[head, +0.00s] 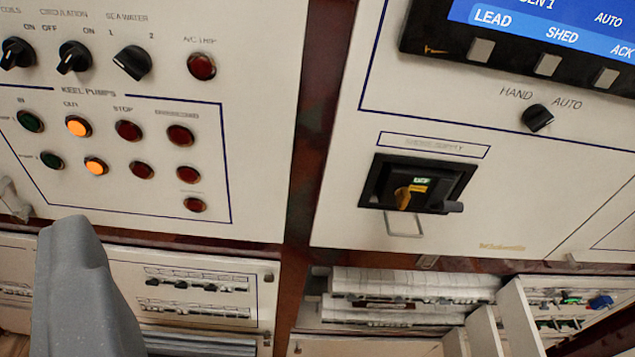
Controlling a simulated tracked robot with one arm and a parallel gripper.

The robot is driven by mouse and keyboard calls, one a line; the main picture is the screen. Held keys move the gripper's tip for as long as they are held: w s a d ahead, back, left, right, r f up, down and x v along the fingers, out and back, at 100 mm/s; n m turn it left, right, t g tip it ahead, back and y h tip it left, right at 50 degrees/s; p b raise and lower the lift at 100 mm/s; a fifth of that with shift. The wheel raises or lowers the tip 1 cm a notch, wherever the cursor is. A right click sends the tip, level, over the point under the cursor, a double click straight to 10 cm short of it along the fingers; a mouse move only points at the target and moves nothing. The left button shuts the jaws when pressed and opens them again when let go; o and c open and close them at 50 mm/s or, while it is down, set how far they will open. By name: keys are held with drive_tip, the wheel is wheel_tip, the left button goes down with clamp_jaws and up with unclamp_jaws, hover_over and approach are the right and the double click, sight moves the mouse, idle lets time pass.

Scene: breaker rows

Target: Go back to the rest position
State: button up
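One grey, rounded part that looks like a finger of my gripper (82,285) rises into the lower left of the head view, in front of the lower left panel. No second finger can be made out, so the opening does not show. Nothing is seen held at the visible finger. The black supply switch (416,186) with a yellow handle sits on the right panel, well to the right of the finger. Its small green window reads "OFF" or similar, too small to be sure.
The left panel (150,230) carries rotary knobs (132,62), lit orange buttons (78,127) and red buttons. A blue screen (550,35) is at the upper right. Below are breaker rows (195,281), a partly open bay (400,290) and upright white plates (520,320).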

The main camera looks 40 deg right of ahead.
drive_tip(key=shift+r+p, duration=1.35)
drive_tip(key=shift+p, duration=0.1)
